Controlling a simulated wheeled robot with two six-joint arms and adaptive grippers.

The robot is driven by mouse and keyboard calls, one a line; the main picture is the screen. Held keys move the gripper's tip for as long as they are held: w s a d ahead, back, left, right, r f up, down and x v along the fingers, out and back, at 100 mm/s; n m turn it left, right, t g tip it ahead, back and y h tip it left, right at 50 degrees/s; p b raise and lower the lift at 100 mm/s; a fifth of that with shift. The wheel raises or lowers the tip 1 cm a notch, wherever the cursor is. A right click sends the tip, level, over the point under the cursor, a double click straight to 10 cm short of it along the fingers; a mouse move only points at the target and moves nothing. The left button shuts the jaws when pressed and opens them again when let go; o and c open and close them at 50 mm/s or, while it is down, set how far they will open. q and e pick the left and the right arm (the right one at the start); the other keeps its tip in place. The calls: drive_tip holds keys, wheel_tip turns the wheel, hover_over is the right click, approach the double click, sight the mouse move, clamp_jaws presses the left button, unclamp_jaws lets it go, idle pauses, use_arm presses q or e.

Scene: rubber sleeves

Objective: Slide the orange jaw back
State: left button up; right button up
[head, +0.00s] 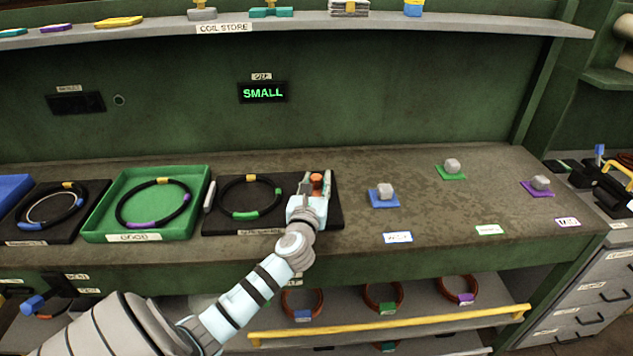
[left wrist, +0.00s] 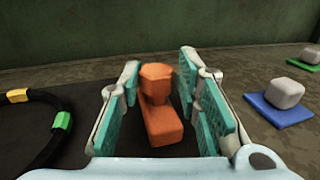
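The orange jaw (left wrist: 162,128), a block with a raised knob at its far end, stands on a dark board (head: 221,223). In the head view only the top of the jaw (head: 317,180) shows between the fingers. My left gripper (left wrist: 163,100) is open, with a teal-padded finger on each side of the jaw. In the head view the left gripper (head: 315,188) reaches over the board's right end. My right gripper is not in view.
A black ring (head: 222,197) with yellow and green bands lies left of the jaw. A green tray (head: 98,218) holds another ring further left. Grey knobs on blue (head: 384,203), green (head: 451,176) and purple (head: 537,190) plates stand to the right. A shelf (head: 400,27) runs above.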

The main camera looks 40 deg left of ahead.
use_arm(q)
drive_tip(key=shift+o, duration=0.8)
drive_tip(key=shift+w+d, duration=0.1)
drive_tip(key=shift+d, duration=0.05)
drive_tip(key=v, duration=1.2)
